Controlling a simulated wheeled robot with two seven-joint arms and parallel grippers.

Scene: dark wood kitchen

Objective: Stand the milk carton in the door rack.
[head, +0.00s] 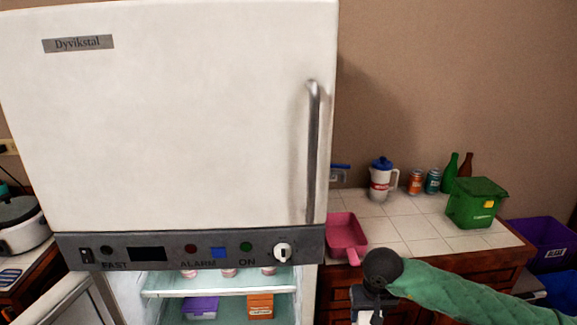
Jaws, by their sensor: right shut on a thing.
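My right gripper (370,297) is at the bottom edge, right of the fridge, pointing down. It is shut on a mostly hidden white thing (367,317), which looks like the milk carton; the frame edge cuts it off. The lower compartment of the white fridge (180,120) is open. Its door (72,293) stands swung out at the lower left; the door rack cannot be made out. My left gripper is not in view.
Inside the fridge, a shelf (215,291) has several pinkish items above a purple box (201,307) and an orange box (260,306). The right counter holds a pink tray (345,232), a jug (381,182), cans, bottles and a green bin (475,205). A rice cooker (22,222) stands left.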

